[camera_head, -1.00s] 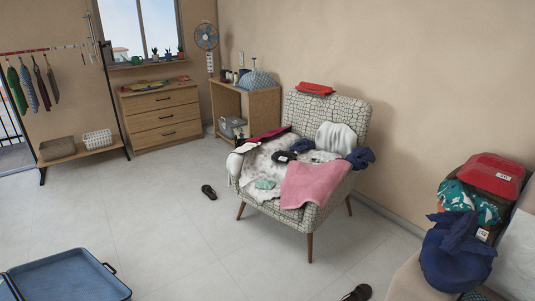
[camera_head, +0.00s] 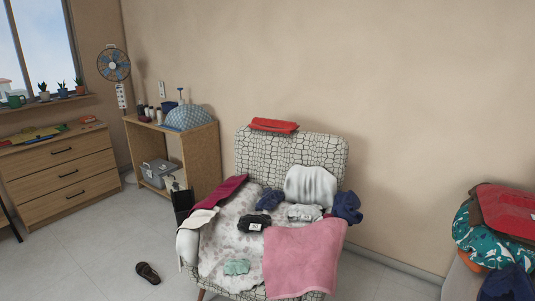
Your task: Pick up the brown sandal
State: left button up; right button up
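A dark brown sandal (camera_head: 148,273) lies flat on the tiled floor, in front of and to the left of the patterned armchair (camera_head: 245,162). Nothing covers it. Neither of my grippers shows in the head view, so their state and their distance from the sandal are hidden.
The armchair holds a pink towel (camera_head: 303,258), dark clothes and a red folded item (camera_head: 274,125). A wooden dresser (camera_head: 62,178) and a shelf unit (camera_head: 205,158) stand behind. Clothes are piled at the right edge (camera_head: 490,232). The floor left of the sandal is clear.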

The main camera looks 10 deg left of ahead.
aim_at(143, 269)
jog(key=i+j+z, duration=0.1)
jog(key=j, duration=0.25)
jog(key=i+j+z, duration=0.1)
jog(key=i+j, duration=0.2)
jog(key=i+j+z, duration=0.1)
jog(key=j, duration=0.4)
jog(key=i+j+z, duration=0.1)
jog(key=j, duration=0.3)
jog(key=i+j+z, duration=0.15)
jog(key=j, duration=0.3)
jog(key=i+j+z, duration=0.1)
jog(key=j, duration=0.35)
jog(key=i+j+z, duration=0.1)
jog(key=i+j, duration=0.15)
jog(key=j, duration=0.2)
jog(key=j+z, duration=0.1)
jog(key=j, duration=0.35)
jog(key=i, duration=0.05)
